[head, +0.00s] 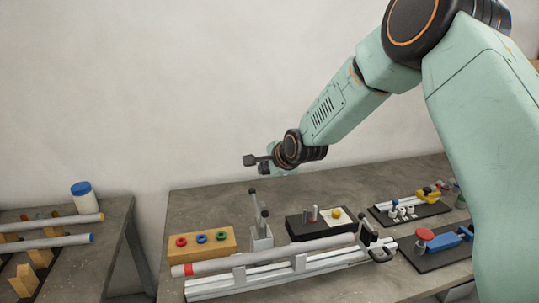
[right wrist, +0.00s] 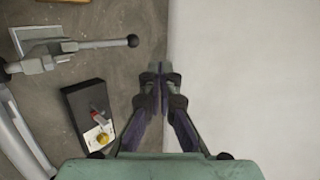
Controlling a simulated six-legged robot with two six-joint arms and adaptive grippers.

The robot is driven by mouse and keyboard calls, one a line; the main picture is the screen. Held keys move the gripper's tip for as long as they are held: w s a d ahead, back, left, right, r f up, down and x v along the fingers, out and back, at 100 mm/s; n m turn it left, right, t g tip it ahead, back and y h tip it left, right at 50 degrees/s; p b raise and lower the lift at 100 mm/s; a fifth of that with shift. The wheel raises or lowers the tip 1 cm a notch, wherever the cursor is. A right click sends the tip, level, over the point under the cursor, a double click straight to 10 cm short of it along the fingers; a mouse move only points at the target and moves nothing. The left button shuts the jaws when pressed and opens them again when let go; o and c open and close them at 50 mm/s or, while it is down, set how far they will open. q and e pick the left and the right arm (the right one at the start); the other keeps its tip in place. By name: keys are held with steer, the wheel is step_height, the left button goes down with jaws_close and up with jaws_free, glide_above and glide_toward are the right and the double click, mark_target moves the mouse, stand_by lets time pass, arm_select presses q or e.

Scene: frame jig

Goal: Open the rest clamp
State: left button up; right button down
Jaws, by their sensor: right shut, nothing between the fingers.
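A grey clamp (head: 261,238) on a square post stands behind the long grey tube (head: 275,254), with upright arms tipped by black knobs. It also shows in the right wrist view (right wrist: 38,57), its lever reaching right to a black ball. A second clamp with a black handle (head: 381,254) sits at the tube's right end. I cannot tell for certain which is the rest clamp. My right gripper (head: 252,160) is above and behind the post clamp, apart from it. Its fingers (right wrist: 157,78) are together and empty. My left gripper is out of view.
A wooden block with coloured rings (head: 200,243) is at left, a black tray (head: 305,228) behind the rail. Black boards with fixtures (head: 410,212) fill the right. A gap separates the left table (head: 100,220). The back of the bench is clear.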

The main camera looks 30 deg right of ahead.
steer(key=r, duration=0.1)
steer(key=s+r, duration=0.1)
steer(key=r, duration=0.2)
steer(key=shift+s+d+p, duration=0.2)
steer(key=shift+d+p, duration=0.05)
steer(key=shift+p, duration=0.15)
steer(key=shift+w, duration=0.2)
steer(key=shift+s, duration=0.1)
